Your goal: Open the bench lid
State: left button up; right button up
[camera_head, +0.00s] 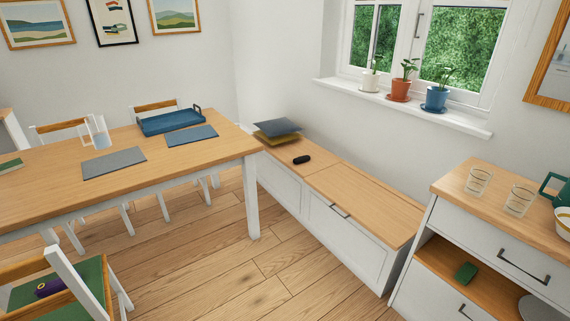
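The bench (345,247) is a long white box with a wooden top, standing along the wall under the window. Its wooden lid (366,199) lies flat and shut on the nearer right part of the top. A dark handle (339,211) sits at the lid's front edge. The fixed top section to the left holds two stacked cushions (278,129), grey over yellow, and a small black object (301,160). Neither of my grippers is in view.
A wooden table (150,172) with grey mats and a blue tray (169,121) stands left of the bench. A white cabinet (500,232) with glasses stands close to the bench's right end. Potted plants line the sill above. The floor (240,285) before the bench is clear.

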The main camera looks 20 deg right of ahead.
aim_at(394, 222)
jog(key=k, duration=0.6)
jog(key=z, duration=0.75)
jog(key=i, duration=1.2)
jog(key=z, duration=1.05)
jog(key=i, duration=1.1)
jog(key=z, duration=0.15)
